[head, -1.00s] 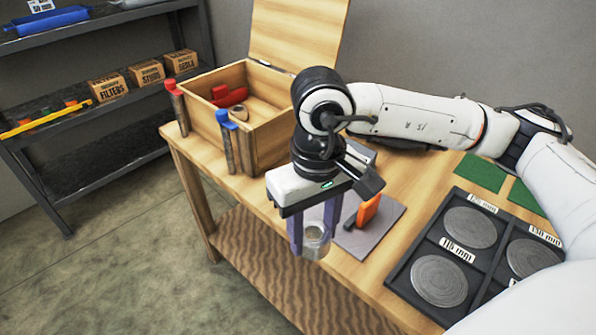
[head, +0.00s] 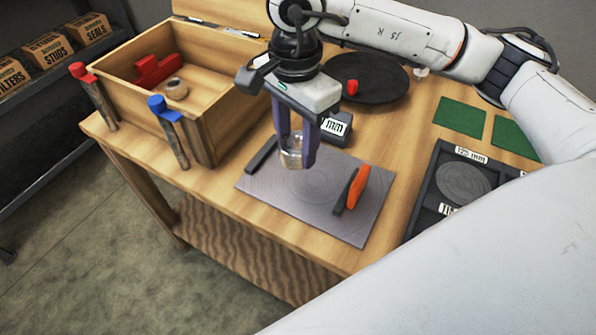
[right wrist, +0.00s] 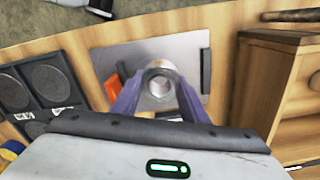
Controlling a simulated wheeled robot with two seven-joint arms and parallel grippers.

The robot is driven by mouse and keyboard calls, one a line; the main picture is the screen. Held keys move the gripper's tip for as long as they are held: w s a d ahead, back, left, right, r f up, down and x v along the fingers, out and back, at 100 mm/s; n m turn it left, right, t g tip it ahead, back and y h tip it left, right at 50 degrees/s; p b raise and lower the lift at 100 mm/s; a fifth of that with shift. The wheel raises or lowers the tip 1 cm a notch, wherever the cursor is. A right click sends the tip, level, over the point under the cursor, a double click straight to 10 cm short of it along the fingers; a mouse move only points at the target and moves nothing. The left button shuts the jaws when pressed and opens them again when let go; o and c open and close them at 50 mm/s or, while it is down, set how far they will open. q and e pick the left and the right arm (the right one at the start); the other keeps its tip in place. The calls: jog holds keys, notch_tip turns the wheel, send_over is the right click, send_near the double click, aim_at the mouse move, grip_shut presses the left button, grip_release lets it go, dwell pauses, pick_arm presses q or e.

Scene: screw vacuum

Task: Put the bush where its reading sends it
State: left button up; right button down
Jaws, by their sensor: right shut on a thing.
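My right gripper (head: 295,158) is shut on the bush (head: 292,150), a shiny metal ring, between its purple fingers. It holds the bush above the grey measuring plate (head: 270,188); I cannot tell the exact height. On that plate stand a dark jaw (head: 262,155) at left and another dark jaw with an orange handle (head: 356,188) at right. A dark readout box (head: 335,128) behind shows "mm"; its number is hidden by the gripper. In the right wrist view the bush (right wrist: 160,84) sits between the fingertips over the plate. My left gripper is not in view.
An open wooden box (head: 205,125) at left holds a red part and a ring; red- and blue-topped posts stand at its front. A dark tray (head: 428,188) with round, mm-labelled pads is at right. Green pads (head: 460,117) and a black disc (head: 375,82) lie behind.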

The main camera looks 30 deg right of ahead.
aim_at(291, 181)
jog(key=m, duration=0.1)
jog(key=w+m, duration=0.1)
jog(key=m, duration=0.3)
jog(key=shift+w, duration=0.3)
jog(key=m, duration=0.1)
jog(key=w+m, duration=0.1)
jog(key=m, duration=0.1)
jog(key=shift+d+f+b, duration=0.15)
jog(key=shift+b, duration=0.15)
jog(key=shift+m, duration=0.3)
jog(key=shift+f, duration=5.05)
jog(key=c, duration=1)
grip_release()
jog(key=shift+c, duration=0.2)
notch_tip(291, 181, up, 12)
jog(key=shift+r, duration=0.15)
